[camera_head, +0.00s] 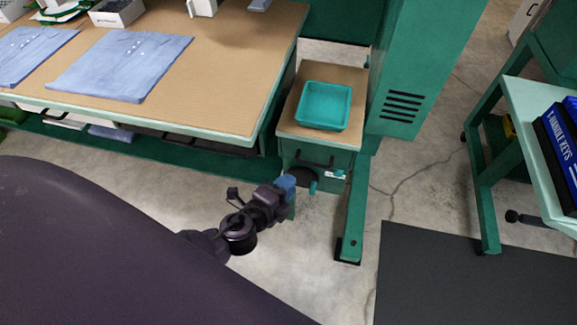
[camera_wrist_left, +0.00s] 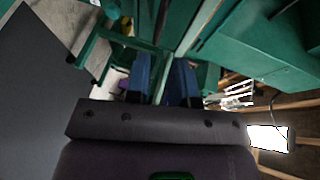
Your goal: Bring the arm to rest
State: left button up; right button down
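My left gripper (camera_head: 288,187) is low over the concrete floor, in front of the small green drawer cabinet (camera_head: 318,150) in the head view. Its blue fingers also show in the left wrist view (camera_wrist_left: 161,72), standing apart with a gap between them. A green strip shows through that gap; I see no object clearly held. My left arm (camera_head: 240,232) reaches out from the lower left. My right gripper is in neither view.
A teal tray (camera_head: 324,105) sits on the cabinet. A workbench (camera_head: 215,75) with folded blue shirts (camera_head: 118,65) stands at left. A green machine frame (camera_head: 352,215) stands right of the cabinet. A cart (camera_head: 535,130) is at far right. A dark mat (camera_head: 470,285) lies on open floor.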

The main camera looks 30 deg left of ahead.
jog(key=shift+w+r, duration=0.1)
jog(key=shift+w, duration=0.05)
